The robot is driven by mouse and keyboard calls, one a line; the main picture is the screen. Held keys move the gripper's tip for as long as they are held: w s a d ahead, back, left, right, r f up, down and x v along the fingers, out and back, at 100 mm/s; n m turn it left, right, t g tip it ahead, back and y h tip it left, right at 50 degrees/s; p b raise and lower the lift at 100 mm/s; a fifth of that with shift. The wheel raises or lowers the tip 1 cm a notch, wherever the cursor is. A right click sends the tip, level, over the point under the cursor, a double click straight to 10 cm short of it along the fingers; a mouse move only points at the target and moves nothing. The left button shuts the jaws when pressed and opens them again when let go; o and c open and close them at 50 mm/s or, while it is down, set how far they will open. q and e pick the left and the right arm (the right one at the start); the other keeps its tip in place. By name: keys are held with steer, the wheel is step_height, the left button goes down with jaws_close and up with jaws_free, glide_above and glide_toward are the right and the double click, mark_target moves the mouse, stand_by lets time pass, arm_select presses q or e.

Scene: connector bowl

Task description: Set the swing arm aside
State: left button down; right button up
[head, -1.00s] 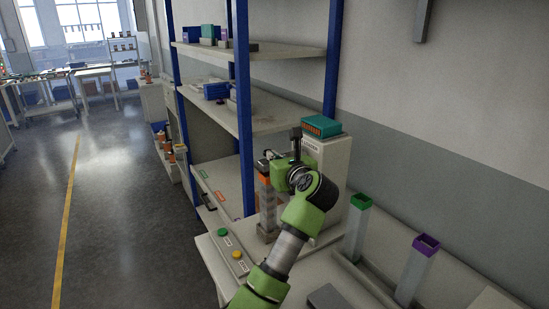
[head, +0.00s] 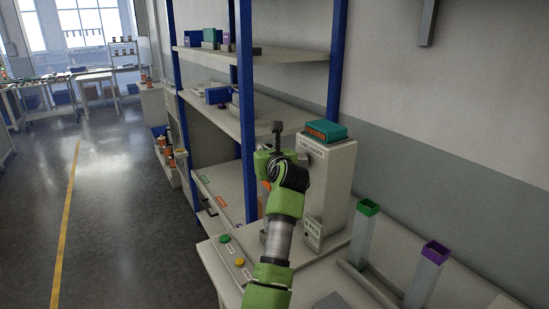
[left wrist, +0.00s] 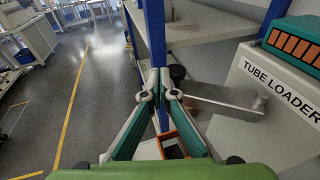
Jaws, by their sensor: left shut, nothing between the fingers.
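A flat grey metal bar, which looks like the swing arm (left wrist: 222,100), sticks out from the white tube loader (left wrist: 275,90) in the left wrist view. My left gripper (left wrist: 160,80) is shut and empty, its fingertips just left of the bar's free end; I cannot tell whether they touch it. An orange-rimmed square tube opening (left wrist: 172,146) shows below the fingers. In the head view my left gripper (head: 264,155) is beside the tube loader (head: 328,190), partly hidden by its own wrist. The bar is hidden there. My right gripper is not in view.
A teal box (head: 325,132) sits on the tube loader. Green-rimmed (head: 362,230) and purple-rimmed (head: 426,272) square tubes stand at the right. A shelf rack with a blue post (head: 246,100) stands close behind the gripper. Green and yellow buttons (head: 231,249) lie at the bench's left edge.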

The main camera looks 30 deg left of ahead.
arm_select(q)
steer(key=x, duration=0.1)
steer(key=b+x, duration=0.1)
steer(key=x, duration=0.2)
steer(key=shift+w+d+r+b, duration=0.15)
steer(key=shift+w+d+b, duration=0.1)
steer(key=shift+w+b, duration=0.15)
steer(key=shift+w+a+r+b, duration=0.15)
steer(key=shift+w+b, duration=0.1)
steer(key=shift+w, duration=0.3)
steer(key=shift+w+a+f+b, duration=0.1)
steer(key=shift+w+a+b, duration=0.15)
steer(key=shift+w, duration=0.25)
steer(key=shift+w+a+r+b, duration=0.1)
steer(key=shift+w+b, duration=0.2)
steer(key=shift+w, duration=0.25)
